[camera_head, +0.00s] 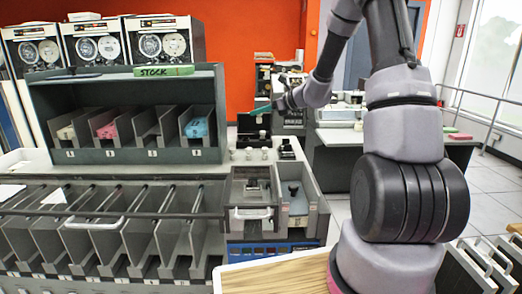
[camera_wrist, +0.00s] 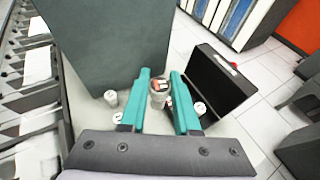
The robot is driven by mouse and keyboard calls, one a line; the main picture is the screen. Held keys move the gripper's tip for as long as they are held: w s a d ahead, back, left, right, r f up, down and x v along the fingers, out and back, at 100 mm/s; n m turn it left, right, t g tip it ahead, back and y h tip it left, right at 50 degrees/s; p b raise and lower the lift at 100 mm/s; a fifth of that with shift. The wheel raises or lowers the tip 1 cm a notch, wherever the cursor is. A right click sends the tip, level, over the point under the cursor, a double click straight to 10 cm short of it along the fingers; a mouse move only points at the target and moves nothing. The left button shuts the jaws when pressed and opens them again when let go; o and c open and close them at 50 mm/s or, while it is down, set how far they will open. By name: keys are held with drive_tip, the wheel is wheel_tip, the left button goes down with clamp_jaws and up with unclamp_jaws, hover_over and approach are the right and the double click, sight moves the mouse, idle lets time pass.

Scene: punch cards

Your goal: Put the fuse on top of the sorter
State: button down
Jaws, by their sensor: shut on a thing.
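My gripper (camera_wrist: 161,74) has two teal fingers. Between them is a small pale cylinder with a red-orange mark on top, which looks like the fuse (camera_wrist: 158,97); the fingers are shut on it. In the head view my gripper (camera_head: 259,110) is over the right end of the sorter's top, right of the stock rack; the fuse cannot be made out there. The sorter (camera_head: 192,228) is the long grey machine with a row of card pockets. Its pale top (camera_wrist: 84,112) shows below the fingers in the wrist view. How far the fuse is above it I cannot tell.
Several white-capped cylinders (camera_wrist: 110,97) stand around the fingers. The dark stock rack (camera_head: 135,82) rises close on the left, its side (camera_wrist: 105,40) beside the fingers. A black open box (camera_wrist: 214,82) is close on the right. A wooden surface (camera_head: 275,276) is nearer.

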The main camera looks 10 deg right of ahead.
drive_tip(key=f+n+g, duration=0.1)
drive_tip(key=f, duration=0.2)
drive_tip(key=a+f+n+g+y, duration=0.1)
drive_tip(key=f, duration=0.3)
drive_tip(key=f+n+g+y, duration=0.1)
drive_tip(key=f, duration=0.3)
drive_tip(key=shift+a, duration=0.3)
drive_tip(key=shift+f, duration=0.2)
drive_tip(key=shift+f, duration=0.35)
drive_tip(key=shift+f, duration=0.1)
drive_tip(key=c, duration=0.6)
unclamp_jaws()
drive_tip(key=shift+f, duration=0.1)
drive_tip(key=shift+c, duration=0.2)
